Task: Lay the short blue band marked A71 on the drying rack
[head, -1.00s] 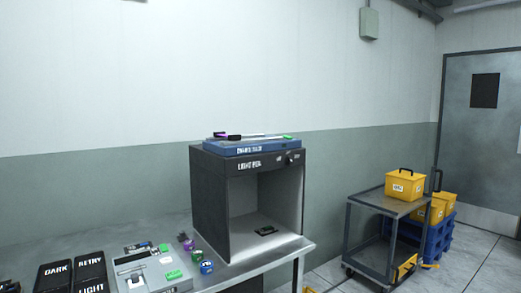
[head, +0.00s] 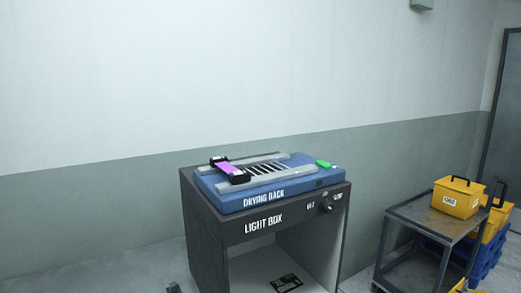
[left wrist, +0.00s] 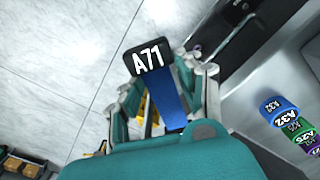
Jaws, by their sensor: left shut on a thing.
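In the left wrist view the short blue band (left wrist: 165,100) hangs between the fingers of my left gripper (left wrist: 168,88). Its black end tag (left wrist: 148,57) reads A71 and sticks out past the fingertips. My left gripper is shut on the band. The drying rack (head: 222,205) is a blue tray with grey rails and slats, on top of the black light box. A purple band (head: 232,171) with black ends lies across its left part. The right part of the slats is bare. My right gripper is not in view.
The light box (head: 205,220) is open in front, with a dark card (head: 287,284) inside. A green piece (head: 323,163) sits at the rack's right end. A grey cart (head: 412,212) with a yellow box (head: 457,197) stands right. Rolled bands, including A32 (left wrist: 279,110), lie below the left gripper's right side.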

